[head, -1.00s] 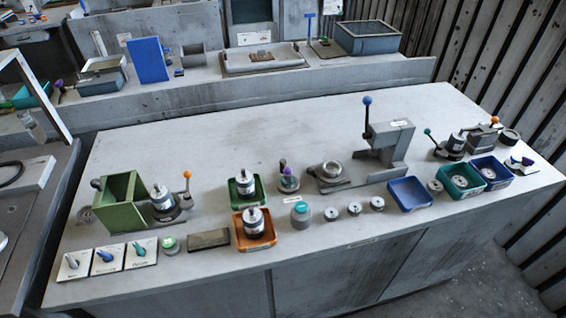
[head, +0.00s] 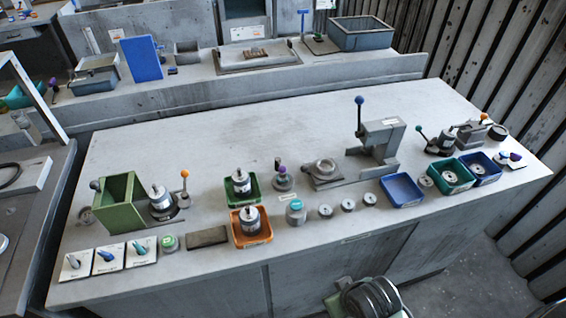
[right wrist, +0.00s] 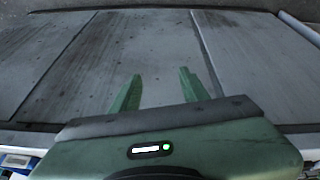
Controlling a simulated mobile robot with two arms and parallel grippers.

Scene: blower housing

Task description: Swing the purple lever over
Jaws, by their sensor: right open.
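One is a small purple knob (head: 515,157) on a pale plate at the right end of the bench. The other is a purple ball on a short upright stem, the purple-topped post (head: 280,166), on a round grey base mid-bench. I cannot tell for certain which is the purple lever. My right gripper (right wrist: 160,76) shows in the right wrist view with two green fingers apart and nothing between them, facing grey panels. A green and dark part of my arm shows at the bottom of the head view. My left gripper is not in view.
The grey bench (head: 250,140) is clear along its back. A press with a blue-ball handle (head: 359,101) stands tall behind the blue tray (head: 402,190). Near the right end are a green tray (head: 461,188) and a green-ball lever (head: 420,129).

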